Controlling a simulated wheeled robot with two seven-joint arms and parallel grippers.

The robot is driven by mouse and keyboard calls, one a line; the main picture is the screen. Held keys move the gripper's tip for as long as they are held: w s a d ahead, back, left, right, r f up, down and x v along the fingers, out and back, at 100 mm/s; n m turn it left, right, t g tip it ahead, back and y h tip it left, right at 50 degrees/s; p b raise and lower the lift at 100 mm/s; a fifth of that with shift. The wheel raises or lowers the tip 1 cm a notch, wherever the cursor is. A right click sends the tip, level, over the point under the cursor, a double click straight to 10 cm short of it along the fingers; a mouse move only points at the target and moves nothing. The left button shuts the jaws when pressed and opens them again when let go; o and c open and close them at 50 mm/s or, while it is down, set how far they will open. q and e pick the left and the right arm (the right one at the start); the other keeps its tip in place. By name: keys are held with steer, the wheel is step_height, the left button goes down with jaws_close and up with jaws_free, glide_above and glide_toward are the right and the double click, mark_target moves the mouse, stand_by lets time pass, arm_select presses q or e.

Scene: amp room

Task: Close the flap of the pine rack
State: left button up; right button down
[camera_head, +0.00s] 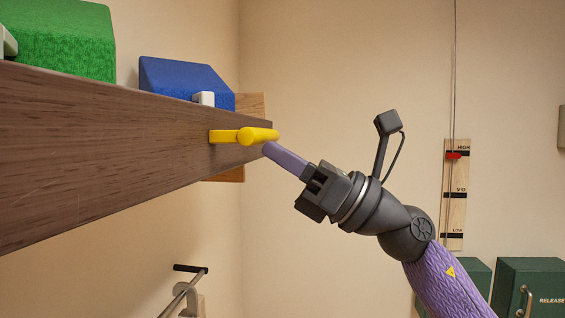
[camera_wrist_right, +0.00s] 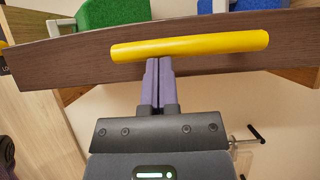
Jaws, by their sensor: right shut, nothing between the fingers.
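The flap (camera_head: 95,155) is a long brown wood-grain panel, running from the left edge to the middle in the head view. A yellow bar handle (camera_head: 258,135) stands out from its right end. My right gripper (camera_head: 268,149) is shut and empty, its purple fingertips right by the handle. In the right wrist view the shut fingertips (camera_wrist_right: 159,62) meet the lower edge of the yellow handle (camera_wrist_right: 190,46), with the flap (camera_wrist_right: 75,62) behind. I cannot tell whether they touch. My left gripper is not in view.
Green (camera_head: 62,40) and blue (camera_head: 185,80) blocks show above the panel, with pine pieces (camera_head: 250,104) behind its right end. A metal rod with a black grip (camera_head: 190,269) is below. Dark green boxes (camera_head: 535,287) and a HIGH/MID/LOW board (camera_head: 454,205) are at right.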

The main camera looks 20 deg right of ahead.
steer(key=shift+a+r, duration=0.1)
steer(key=shift+r, duration=0.15)
steer(key=shift+d+r, duration=0.2)
steer(key=shift+r, duration=0.1)
steer(key=shift+d+r+p, duration=0.15)
steer(key=shift+r+p, duration=0.1)
steer(key=shift+p, duration=0.05)
